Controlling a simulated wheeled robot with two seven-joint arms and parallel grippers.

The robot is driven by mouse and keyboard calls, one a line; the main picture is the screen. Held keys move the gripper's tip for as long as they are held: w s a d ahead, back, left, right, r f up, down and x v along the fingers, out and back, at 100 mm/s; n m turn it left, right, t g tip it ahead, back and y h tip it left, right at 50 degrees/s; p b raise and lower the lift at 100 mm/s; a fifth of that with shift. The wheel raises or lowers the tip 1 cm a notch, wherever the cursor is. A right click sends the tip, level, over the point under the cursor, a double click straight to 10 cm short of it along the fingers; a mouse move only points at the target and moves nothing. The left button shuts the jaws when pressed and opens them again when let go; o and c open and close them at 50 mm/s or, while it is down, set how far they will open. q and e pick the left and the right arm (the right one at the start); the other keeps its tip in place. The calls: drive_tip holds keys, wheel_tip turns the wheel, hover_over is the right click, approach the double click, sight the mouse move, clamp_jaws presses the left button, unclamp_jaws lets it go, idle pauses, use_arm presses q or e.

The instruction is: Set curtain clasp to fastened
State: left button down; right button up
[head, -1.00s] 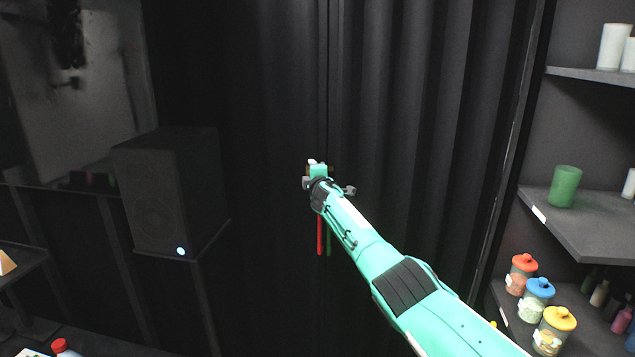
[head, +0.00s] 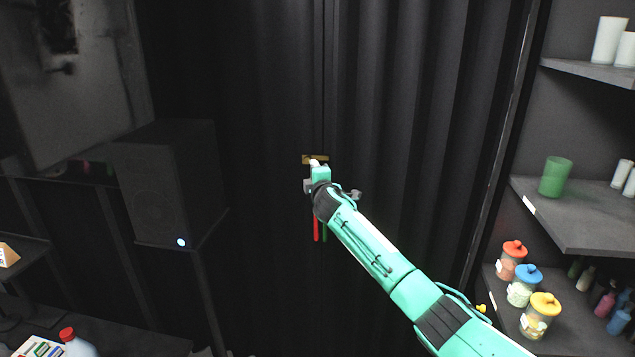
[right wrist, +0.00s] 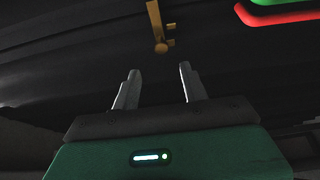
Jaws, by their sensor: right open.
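The curtain clasp (head: 308,159) is a small brass-coloured bar across the join of the dark curtains (head: 415,110). In the right wrist view the clasp (right wrist: 155,22) is a brass bar with a rounded end and two short prongs at one side. I cannot tell whether it is fastened. My right gripper (head: 318,167) is just below and in front of the clasp in the head view, hiding part of its surroundings. In the wrist view my right gripper (right wrist: 160,72) is open, with nothing between its fingers, and the clasp lies beyond the tips. My left gripper is not in view.
A red strip (head: 316,224) and a green strip (head: 325,230) hang below the clasp, partly behind my arm. A black speaker (head: 165,185) stands at left. Shelves (head: 580,215) with jars and cups stand at right. The curtain beside the clasp is clear.

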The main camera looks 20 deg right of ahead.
drive_tip(key=shift+s+a+b, duration=0.2)
drive_tip(key=shift+s+b, duration=0.1)
drive_tip(key=shift+s, duration=0.85)
drive_tip(key=shift+s+a+b, duration=0.15)
drive_tip(key=shift+s+b, duration=0.1)
drive_tip(key=shift+s, duration=0.85)
drive_tip(key=shift+f, duration=0.1)
